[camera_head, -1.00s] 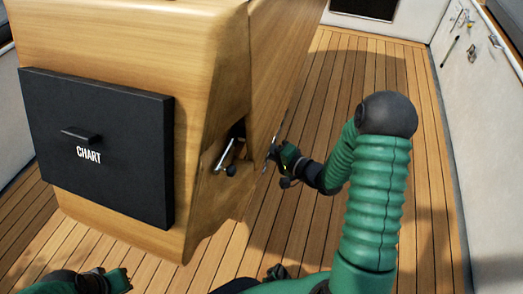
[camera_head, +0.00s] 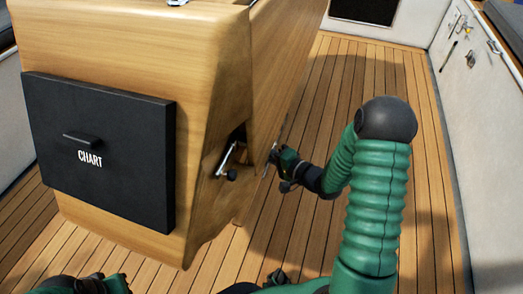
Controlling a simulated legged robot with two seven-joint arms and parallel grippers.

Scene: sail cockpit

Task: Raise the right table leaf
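The wooden cockpit table (camera_head: 120,35) stands at the left and centre, and its right leaf (camera_head: 283,60) hangs down along its right side. My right gripper (camera_head: 274,160) is at the lower near edge of the hanging leaf. Its fingers are small and partly hidden, so I cannot tell whether they are open or grip the leaf. A metal lever with a dark knob (camera_head: 231,175) sits in a recess at the table's near right corner, just left of my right gripper. My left gripper (camera_head: 100,280) is at the bottom left edge, with its fingertips unclear.
A black drawer front marked CHART (camera_head: 100,185) is on the table's near face. The slatted wooden floor (camera_head: 400,75) is clear right of the table. A white side wall (camera_head: 485,130) with small fittings bounds the right.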

